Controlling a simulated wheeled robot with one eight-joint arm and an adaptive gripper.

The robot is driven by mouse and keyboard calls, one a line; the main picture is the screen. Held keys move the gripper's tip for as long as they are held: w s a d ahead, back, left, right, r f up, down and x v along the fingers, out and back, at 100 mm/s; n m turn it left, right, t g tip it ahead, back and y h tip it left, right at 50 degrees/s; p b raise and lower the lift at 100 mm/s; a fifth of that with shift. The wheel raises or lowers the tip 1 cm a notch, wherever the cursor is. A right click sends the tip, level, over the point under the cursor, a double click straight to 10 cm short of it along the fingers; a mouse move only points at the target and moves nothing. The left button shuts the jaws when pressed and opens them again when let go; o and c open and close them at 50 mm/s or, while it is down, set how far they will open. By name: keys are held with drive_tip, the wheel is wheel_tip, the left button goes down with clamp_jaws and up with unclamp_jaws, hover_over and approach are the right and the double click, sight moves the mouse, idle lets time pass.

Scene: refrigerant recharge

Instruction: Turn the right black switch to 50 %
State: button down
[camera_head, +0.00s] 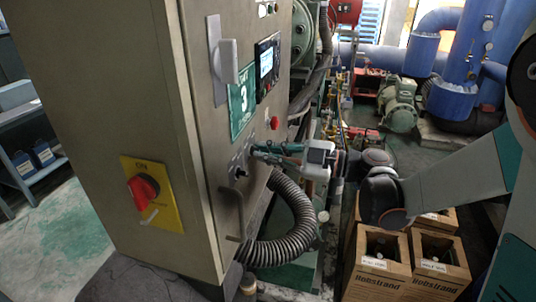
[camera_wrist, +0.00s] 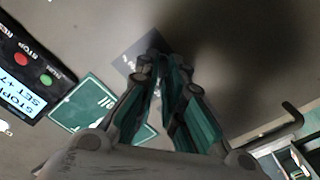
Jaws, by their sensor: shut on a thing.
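A grey control cabinet (camera_head: 95,110) fills the left of the head view. My gripper (camera_head: 256,150) reaches in from the right, its fingertips at the cabinet's front panel below the green sign. In the wrist view my gripper (camera_wrist: 157,58) has its fingers close together at a small dark plate (camera_wrist: 128,60) on the panel. It is shut on what seems to be the right black switch; the fingertips hide that switch, so its angle cannot be told. Another small black switch (camera_head: 240,173) sits lower left of the fingertips in the head view.
A red button (camera_head: 275,123), a display (camera_head: 267,63) and a green sign (camera_head: 242,104) lie near my fingers. A bent handle (camera_head: 238,215) sticks out below, also in the wrist view (camera_wrist: 285,122). A corrugated hose (camera_head: 292,215) and cardboard boxes (camera_head: 378,285) stand below my arm.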

drive_tip(key=c, duration=1.8)
unclamp_jaws()
drive_tip(key=v, duration=0.9)
